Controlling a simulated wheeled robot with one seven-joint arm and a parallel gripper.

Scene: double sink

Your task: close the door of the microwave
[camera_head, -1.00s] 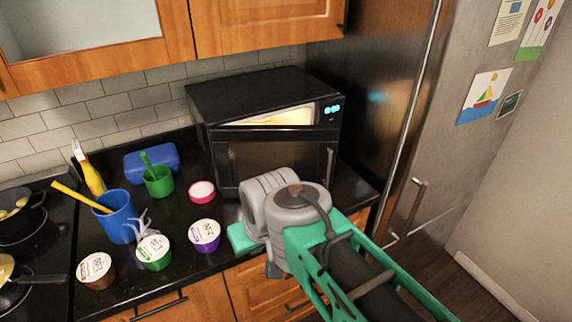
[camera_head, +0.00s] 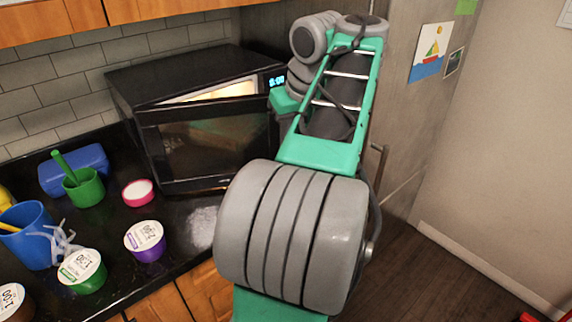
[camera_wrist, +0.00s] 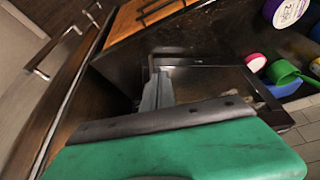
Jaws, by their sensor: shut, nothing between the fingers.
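The black microwave (camera_head: 185,75) stands on the counter, left of centre in the head view. Its door (camera_head: 215,150) is ajar, and a lit gap shows above the door's top edge. My arm covers the door's right end in that view. My gripper (camera_wrist: 158,78) shows in the wrist view with its grey fingers shut and empty. It is close to the dark door (camera_wrist: 205,90), near its handle side. I cannot tell whether the fingers touch the door. The fingertips are hidden in the head view.
Left of the microwave are a green cup (camera_head: 84,188), a pink-rimmed tub (camera_head: 138,193), a blue cup (camera_head: 30,243) and several lidded tubs, including a purple one (camera_head: 146,240). A steel fridge (camera_head: 395,130) stands to the right.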

